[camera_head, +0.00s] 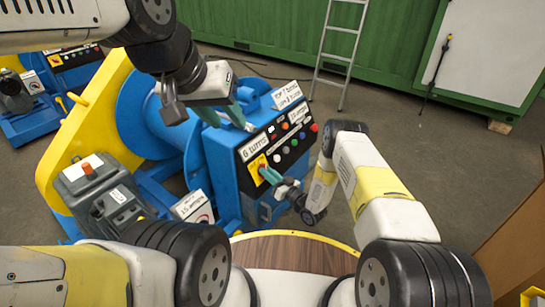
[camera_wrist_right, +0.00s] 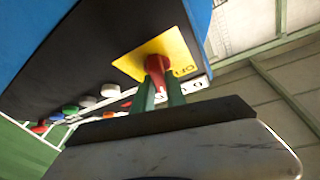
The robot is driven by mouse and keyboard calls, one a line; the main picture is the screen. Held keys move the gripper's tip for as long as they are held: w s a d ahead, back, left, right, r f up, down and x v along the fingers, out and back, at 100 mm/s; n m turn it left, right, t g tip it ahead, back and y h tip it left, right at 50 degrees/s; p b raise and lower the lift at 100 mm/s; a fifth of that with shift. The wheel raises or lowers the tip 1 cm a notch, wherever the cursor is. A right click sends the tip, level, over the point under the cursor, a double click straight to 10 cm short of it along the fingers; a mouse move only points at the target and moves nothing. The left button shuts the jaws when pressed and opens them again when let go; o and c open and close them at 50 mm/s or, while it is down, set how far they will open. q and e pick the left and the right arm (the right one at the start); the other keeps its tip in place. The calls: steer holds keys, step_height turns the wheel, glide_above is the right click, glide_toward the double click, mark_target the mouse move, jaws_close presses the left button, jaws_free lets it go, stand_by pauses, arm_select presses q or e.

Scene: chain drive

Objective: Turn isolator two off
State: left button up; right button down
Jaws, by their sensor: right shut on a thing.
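A blue control box (camera_head: 225,165) has a black sloping panel (camera_head: 284,137). A yellow plate (camera_head: 256,162) with a red rotary switch sits at the panel's left end. In the right wrist view, my right gripper (camera_wrist_right: 161,92) has its green fingers closed on the red switch handle (camera_wrist_right: 157,64), in front of the yellow plate (camera_wrist_right: 182,44). In the head view the right gripper (camera_head: 268,174) hides most of the switch. My left gripper (camera_head: 231,117) is open and empty by the box's top, its fingers apart.
Several coloured buttons (camera_head: 292,144) line the panel, with white labels. A grey box with a red button (camera_head: 87,168) stands at left. A blue drum and yellow frame (camera_head: 85,125) lie behind it. A ladder (camera_head: 338,50) leans against a green container (camera_head: 270,28).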

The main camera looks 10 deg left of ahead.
steer(key=n+g+y, duration=0.1)
steer(key=n, duration=0.2)
steer(key=n+g+y, duration=0.1)
steer(key=n+g, duration=0.1)
steer(key=n, duration=0.1)
steer(key=n+g+y, duration=0.1)
steer(key=n+g, duration=0.1)
steer(key=n, duration=0.1)
steer(key=shift+w+d+n+y, duration=0.1)
steer(key=shift+n+y, duration=0.2)
steer(key=n+g, duration=0.3)
steer(key=n, duration=0.1)
steer(key=n+g, duration=0.3)
steer(key=n, duration=0.1)
steer(key=shift+n, duration=0.4)
steer(key=c, duration=1.4)
jaws_free()
steer(key=shift+o, duration=0.2)
steer(key=d, duration=0.7)
steer(key=shift+s+d, duration=0.35)
